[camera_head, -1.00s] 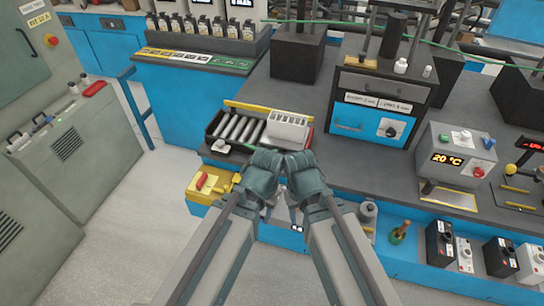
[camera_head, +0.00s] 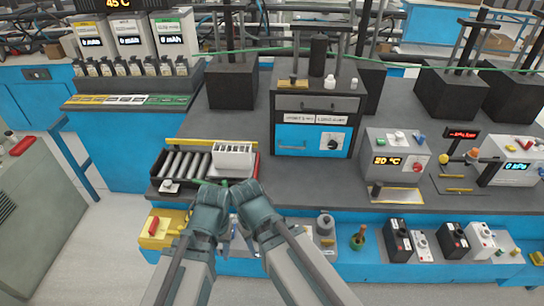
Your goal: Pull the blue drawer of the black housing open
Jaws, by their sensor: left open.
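The black housing (camera_head: 347,103) stands on the grey bench, right of the picture's middle. Its blue drawer (camera_head: 309,139) is in the lower front, with a bar handle (camera_head: 291,148) on the left and a black dial on the right. The drawer front looks flush, so it appears shut. My left gripper (camera_head: 225,238) is open, low in front of the bench edge and well apart from the drawer; its fingers are mostly hidden by my wrists. My right wrist is beside the left one; its gripper fingers are hidden, so its jaws cannot be judged.
A roller tray (camera_head: 156,168) with a white block (camera_head: 232,155) on it lies left of the housing, just beyond my wrists. A grey temperature box (camera_head: 396,160) stands right of the housing. Bare bench top lies before the drawer. Several small boxes sit on the lower shelf.

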